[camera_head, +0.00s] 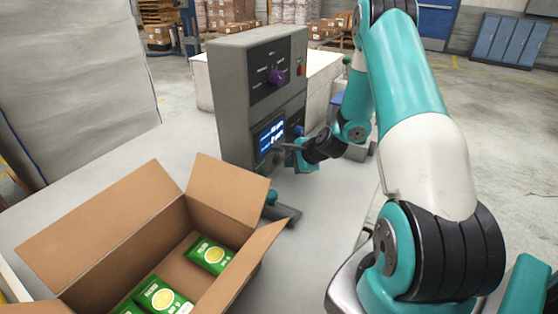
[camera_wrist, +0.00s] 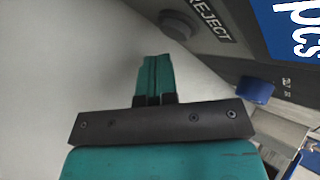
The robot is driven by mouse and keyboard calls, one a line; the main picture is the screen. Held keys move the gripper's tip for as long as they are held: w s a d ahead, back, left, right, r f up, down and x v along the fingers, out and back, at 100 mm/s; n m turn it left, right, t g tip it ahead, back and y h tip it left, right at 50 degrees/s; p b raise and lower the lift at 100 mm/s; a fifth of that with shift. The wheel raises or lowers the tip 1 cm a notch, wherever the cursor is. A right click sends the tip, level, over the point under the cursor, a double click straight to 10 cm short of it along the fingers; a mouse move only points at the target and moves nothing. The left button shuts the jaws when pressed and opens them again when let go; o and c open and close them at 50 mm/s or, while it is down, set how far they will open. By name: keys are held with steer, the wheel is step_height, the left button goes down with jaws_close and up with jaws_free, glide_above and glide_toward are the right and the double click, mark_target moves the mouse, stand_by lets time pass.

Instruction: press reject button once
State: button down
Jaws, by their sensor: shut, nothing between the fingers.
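The reject button is a round grey button (camera_wrist: 178,24) beside a REJECT label (camera_wrist: 210,20) at the top of the wrist view. It sits on the grey weigher console, below the lit screen (camera_wrist: 290,25). The console (camera_head: 235,105) stands on the table in the head view, where I cannot make out the button. My gripper (camera_wrist: 155,60) is shut and empty. Its teal fingertips point toward the button and appear just short of it; contact cannot be confirmed. In the head view my gripper (camera_head: 283,150) is at the console's front, near the screen (camera_head: 271,136).
A blue knob (camera_wrist: 255,90) is on the console, right of my fingers. A purple knob (camera_head: 278,77) and an orange-red button (camera_head: 301,70) are higher on it. An open cardboard box (camera_head: 120,245) with green packets (camera_head: 210,255) stands in front, left of my arm.

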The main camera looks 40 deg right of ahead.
steer(key=shift+w, duration=0.1)
steer(key=shift+w+a, duration=0.15)
steer(key=shift+w, duration=0.1)
steer(key=shift+w+a, duration=0.15)
steer(key=shift+w, duration=0.25)
stand_by(0.8)
steer(key=shift+s+d, duration=0.3)
steer(key=shift+s, duration=0.5)
steer(key=shift+s+d, duration=0.25)
steer(key=shift+s, duration=0.55)
steer(key=shift+s+d, duration=0.3)
steer(key=shift+s, duration=0.45)
steer(key=shift+s+d, duration=0.25)
steer(key=shift+s, duration=0.55)
